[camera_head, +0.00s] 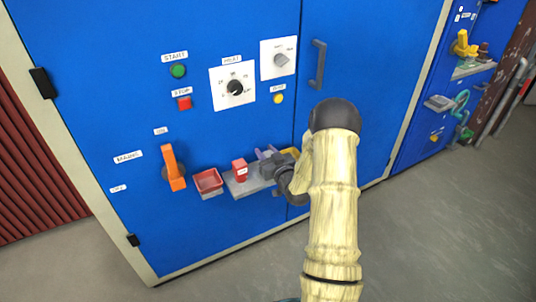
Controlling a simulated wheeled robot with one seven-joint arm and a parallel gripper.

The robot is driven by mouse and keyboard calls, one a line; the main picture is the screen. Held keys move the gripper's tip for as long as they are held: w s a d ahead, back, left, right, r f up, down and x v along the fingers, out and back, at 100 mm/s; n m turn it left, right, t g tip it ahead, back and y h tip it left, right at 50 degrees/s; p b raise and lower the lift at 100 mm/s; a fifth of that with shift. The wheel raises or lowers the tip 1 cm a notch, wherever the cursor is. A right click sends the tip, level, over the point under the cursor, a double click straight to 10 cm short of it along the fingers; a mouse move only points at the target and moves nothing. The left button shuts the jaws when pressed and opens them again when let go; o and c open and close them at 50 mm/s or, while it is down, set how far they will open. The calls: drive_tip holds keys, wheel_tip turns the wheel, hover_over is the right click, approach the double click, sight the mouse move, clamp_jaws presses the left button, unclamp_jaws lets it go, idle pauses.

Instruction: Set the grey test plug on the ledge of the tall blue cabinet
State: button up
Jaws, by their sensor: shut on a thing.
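The tall blue cabinet (225,130) fills the left and middle of the head view. Its small grey ledge (243,187) sticks out low on the front, with a red block (240,168) standing on it. My gripper (270,168) is at the right part of the ledge, in front of the cabinet. It is shut on a grey thing that looks like the grey test plug, mostly hidden among the dark fingers. I cannot tell whether it touches the ledge. My forearm and gripper hide the ledge's right end.
A red tray (208,181) sits left of the ledge, then an orange lever (174,168). Purple (265,153) and yellow (291,152) parts show behind my gripper. A door handle (318,64) juts out above. Open floor (430,235) lies at right.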

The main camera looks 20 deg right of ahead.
drive_tip(key=shift+a, duration=0.45)
drive_tip(key=shift+f, duration=0.15)
drive_tip(key=o, duration=1.1)
drive_tip(key=shift+d, duration=0.15)
drive_tip(key=shift+r, duration=0.25)
drive_tip(key=s, duration=0.4)
drive_tip(key=s+p, duration=0.1)
drive_tip(key=s, duration=0.7)
drive_tip(key=shift+d, duration=0.25)
